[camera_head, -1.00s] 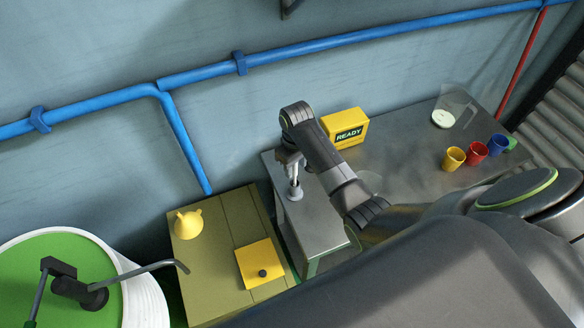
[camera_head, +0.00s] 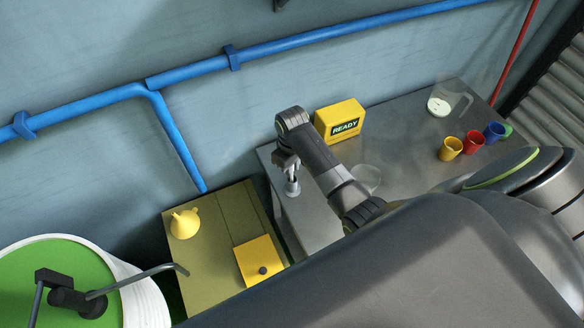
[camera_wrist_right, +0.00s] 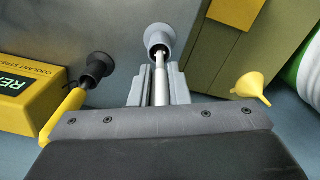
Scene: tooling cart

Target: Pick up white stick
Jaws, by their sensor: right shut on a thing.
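The white stick (camera_wrist_right: 160,82) is a pale, slim rod that stands in a grey round holder (camera_wrist_right: 158,37) in the right wrist view. The holder also shows in the head view (camera_head: 292,188) near the left end of the grey bench. My right gripper (camera_wrist_right: 160,88) is shut on the stick, with one finger on each side of it, just short of the holder. In the head view the right gripper (camera_head: 289,168) is directly above the holder and hides most of the stick. My left gripper is not in view.
A yellow READY box (camera_head: 340,121) stands behind my right arm. A yellow-handled tool (camera_wrist_right: 66,112) in a black holder is beside the gripper. A yellow funnel (camera_head: 184,223) sits on the olive cabinet (camera_head: 190,275). Coloured cups (camera_head: 473,142) stand at the bench's right.

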